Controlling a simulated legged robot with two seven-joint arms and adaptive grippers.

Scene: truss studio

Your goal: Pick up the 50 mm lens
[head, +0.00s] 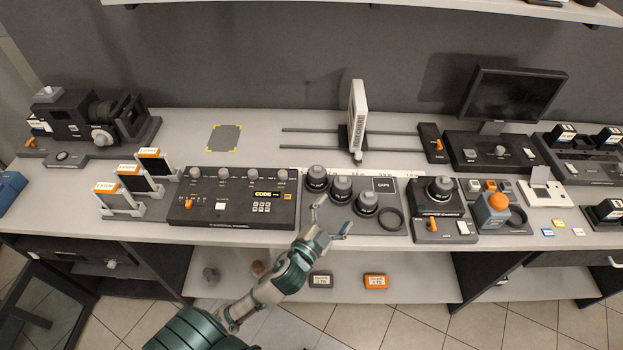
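My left gripper (333,215) is at the tray's front left corner, in front of the lenses in the picture. Its fingers are spread with nothing between them. I cannot tell how high it is above the tray. My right gripper is out of view.
A control panel (225,205) sits left of the tray, and a device with a lens-like part (440,188) sits right. A white upright panel (357,115) on rails stands behind. An orange-topped block (493,208) stands further right.

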